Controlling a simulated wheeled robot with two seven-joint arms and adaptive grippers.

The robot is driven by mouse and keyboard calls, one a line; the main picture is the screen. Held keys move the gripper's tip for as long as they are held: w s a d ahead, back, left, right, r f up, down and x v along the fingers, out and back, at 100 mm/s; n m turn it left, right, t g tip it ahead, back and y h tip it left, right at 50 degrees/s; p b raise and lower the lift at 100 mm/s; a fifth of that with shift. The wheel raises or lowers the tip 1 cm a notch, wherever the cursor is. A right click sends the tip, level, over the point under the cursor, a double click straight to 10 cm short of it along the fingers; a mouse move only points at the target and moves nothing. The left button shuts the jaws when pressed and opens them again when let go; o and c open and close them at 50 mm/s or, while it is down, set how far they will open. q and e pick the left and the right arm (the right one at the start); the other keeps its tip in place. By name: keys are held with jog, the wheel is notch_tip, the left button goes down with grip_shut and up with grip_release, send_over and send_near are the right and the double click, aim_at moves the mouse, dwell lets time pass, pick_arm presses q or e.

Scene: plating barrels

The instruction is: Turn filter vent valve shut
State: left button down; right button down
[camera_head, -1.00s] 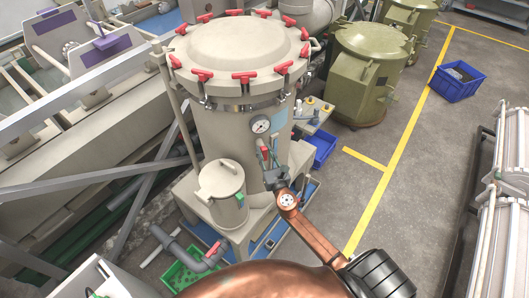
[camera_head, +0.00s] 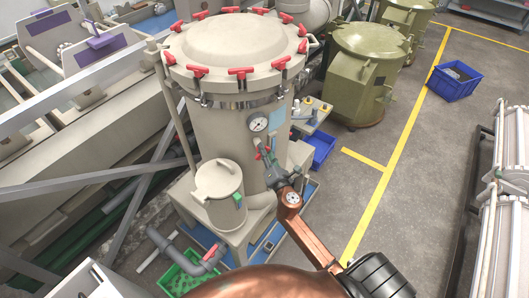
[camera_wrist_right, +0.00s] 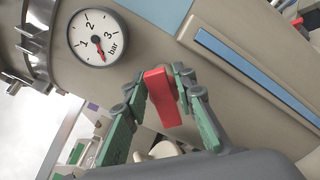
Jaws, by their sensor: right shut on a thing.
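The large beige filter tank (camera_head: 228,145) stands in the middle of the head view. A small valve with a red handle sits on its side, just below the pressure gauge (camera_head: 258,123). My right gripper (camera_head: 265,158) is at this valve, and its fingers partly cover the handle in the head view. In the right wrist view the red handle (camera_wrist_right: 162,96) lies between the two green fingers of my right gripper (camera_wrist_right: 165,88), which is shut on it. The gauge (camera_wrist_right: 97,37) shows just left of it. The valve body behind the handle is mostly hidden. My left gripper is not in view.
A small beige canister (camera_head: 218,192) stands left of my right gripper. Another red-handled valve (camera_head: 212,252) is on the grey pipe below, near a green crate (camera_head: 180,279). A blue bin (camera_head: 322,150) is right of the tank. The floor with yellow lines is open farther right.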

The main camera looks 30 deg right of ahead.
jog(key=m, duration=0.2)
jog(key=f+m+b, duration=0.1)
jog(key=m, duration=0.1)
jog(key=shift+s+d+m, duration=0.1)
jog(key=shift+m, duration=0.2)
jog(key=m, duration=0.4)
jog(key=shift+f, duration=0.35)
jog(key=shift+m, duration=0.3)
jog(key=c, duration=1.8)
grip_release()
jog(key=shift+r, duration=0.1)
